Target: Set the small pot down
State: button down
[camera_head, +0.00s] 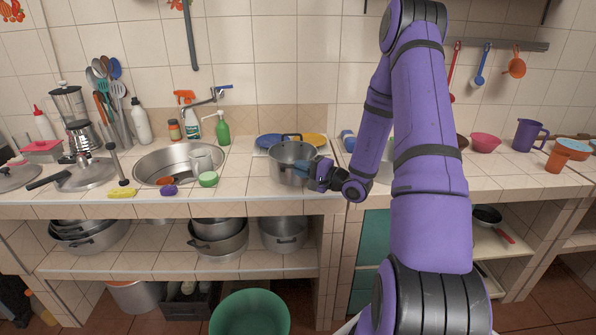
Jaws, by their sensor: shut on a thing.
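The small pot (290,158) is a grey metal pot at the middle of the tiled counter, near its front edge. It looks upright. My gripper (318,172) is at the pot's right side, shut on it, and hides part of that side. The exact grip point is too small to make out. Whether the pot's base touches the tiles (247,180) or is just above them I cannot tell.
Blue and yellow plates (314,140) are right behind the pot. A pink bowl (485,143) and purple jug (527,135) stand at right. Bare tiles lie left of the pot.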

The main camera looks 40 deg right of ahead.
jog(key=w+d, duration=0.1)
jog(key=w, duration=0.2)
jog(key=w+d, duration=0.1)
jog(key=w, duration=0.1)
jog(key=shift+d+f, duration=0.25)
jog(key=shift+d, duration=0.1)
jog(key=shift+f, duration=1.9)
jog(key=c, duration=1.1)
grip_release()
